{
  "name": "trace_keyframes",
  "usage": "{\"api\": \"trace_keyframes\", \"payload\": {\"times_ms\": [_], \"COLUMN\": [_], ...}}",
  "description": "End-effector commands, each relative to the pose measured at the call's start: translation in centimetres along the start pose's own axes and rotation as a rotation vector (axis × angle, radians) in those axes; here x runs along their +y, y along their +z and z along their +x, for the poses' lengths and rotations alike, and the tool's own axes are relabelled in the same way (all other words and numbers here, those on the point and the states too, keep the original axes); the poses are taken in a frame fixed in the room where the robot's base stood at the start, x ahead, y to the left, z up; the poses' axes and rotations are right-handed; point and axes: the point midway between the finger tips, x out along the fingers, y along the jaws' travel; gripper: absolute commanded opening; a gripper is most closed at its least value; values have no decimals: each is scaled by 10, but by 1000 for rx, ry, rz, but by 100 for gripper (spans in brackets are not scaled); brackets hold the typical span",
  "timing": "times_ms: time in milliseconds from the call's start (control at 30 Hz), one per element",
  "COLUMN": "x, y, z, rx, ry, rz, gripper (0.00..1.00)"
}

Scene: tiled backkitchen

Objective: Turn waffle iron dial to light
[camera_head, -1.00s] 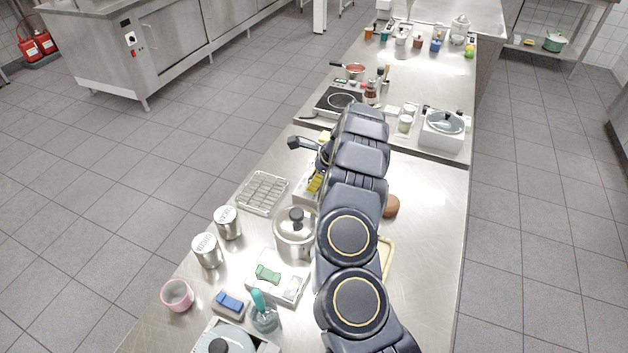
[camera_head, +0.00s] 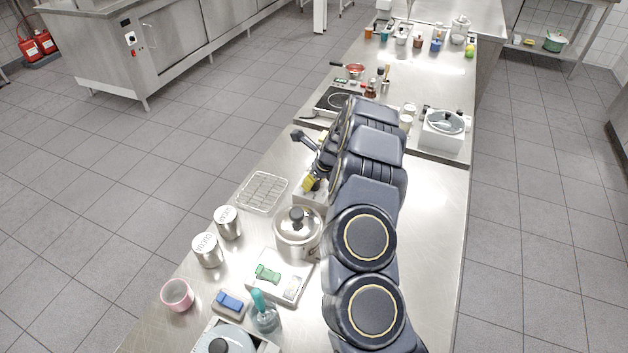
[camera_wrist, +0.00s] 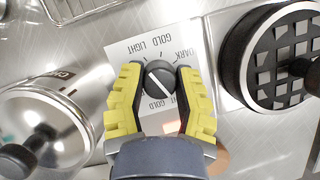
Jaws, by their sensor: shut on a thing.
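The waffle iron dial (camera_wrist: 159,80) is a dark round knob with a white line running from upper left to lower right. It stands on a pale panel (camera_wrist: 126,52) printed with LIGHT, GOLD and DARK. My gripper (camera_wrist: 160,84) is shut on the knob, with one yellow finger on either side. I cannot tell which end of the white line is the pointer. The waffle iron's round black grid plate (camera_wrist: 296,62) lies open right of the dial. In the head view my arm hides the dial and most of the iron; a yellow finger of my gripper (camera_head: 308,184) shows.
A lidded steel pot (camera_head: 298,240) stands close by, left of the dial in the wrist view (camera_wrist: 50,110). A wire rack (camera_head: 262,191) lies beyond it. Two steel canisters (camera_head: 207,250), a scale (camera_head: 290,290) and a pink cup (camera_head: 177,295) stand nearer. The counter's right side is clear.

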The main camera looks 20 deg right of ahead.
Motion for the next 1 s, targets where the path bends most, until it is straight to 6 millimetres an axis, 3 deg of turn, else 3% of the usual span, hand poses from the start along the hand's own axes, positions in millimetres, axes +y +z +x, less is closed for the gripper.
{"api": "trace_keyframes", "payload": {"times_ms": [333,367,433,800,1000], "x": [1,1,1,0,0], "y": [-1,-1,-1,0,1], "z": [1,1,1,-2,-25], "rx": [3,3,3,0,-3], "ry": [0,1,0,0,0], "rz": [2,2,2,2,2], "gripper": [0,36,65,65,65]}}
